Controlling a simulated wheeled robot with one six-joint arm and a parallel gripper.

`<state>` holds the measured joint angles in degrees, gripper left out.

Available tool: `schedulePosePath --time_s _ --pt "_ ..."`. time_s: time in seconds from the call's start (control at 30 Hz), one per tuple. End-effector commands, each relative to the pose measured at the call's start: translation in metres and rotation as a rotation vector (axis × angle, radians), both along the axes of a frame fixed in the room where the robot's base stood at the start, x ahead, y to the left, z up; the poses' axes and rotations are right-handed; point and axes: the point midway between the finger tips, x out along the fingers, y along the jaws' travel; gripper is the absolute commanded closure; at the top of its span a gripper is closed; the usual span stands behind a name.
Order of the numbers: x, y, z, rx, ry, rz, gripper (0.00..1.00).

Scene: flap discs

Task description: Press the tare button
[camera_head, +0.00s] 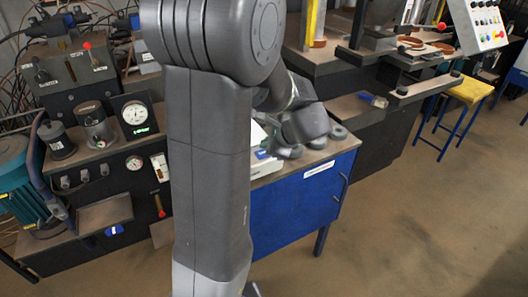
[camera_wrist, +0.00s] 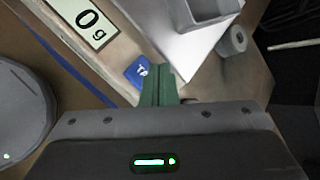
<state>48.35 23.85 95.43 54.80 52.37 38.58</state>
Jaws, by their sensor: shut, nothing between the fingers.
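The scale's display (camera_wrist: 86,20) reads "0 g" at the upper left of the wrist view. A blue button (camera_wrist: 137,74) with white letters, partly covered at its right, lies beside my gripper's green fingers. My gripper (camera_wrist: 158,78) is shut and empty, pointing down at the scale just right of the button. I cannot tell whether the fingertips touch the surface. In the head view, part of the white scale (camera_head: 265,168) shows on the blue cabinet, with my arm in front of it. The fingers are hidden there.
A white tray-like part (camera_wrist: 182,38) and a grey roll-shaped piece (camera_wrist: 232,41) are near the fingers. Several grey round pieces lie by my wrist on the blue cabinet (camera_head: 298,200). A gauge panel (camera_head: 137,115) stands left, a press bench right.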

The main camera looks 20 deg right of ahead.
Motion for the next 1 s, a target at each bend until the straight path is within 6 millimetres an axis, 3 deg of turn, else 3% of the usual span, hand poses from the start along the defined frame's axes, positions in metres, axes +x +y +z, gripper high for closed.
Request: schedulePosePath --time_s 0.53,1.0 --pt "0.0 0.0 0.049 0.0 0.0 0.0 1.0" --pt "0.0 0.0 0.05 0.0 0.0 0.0 1.0"
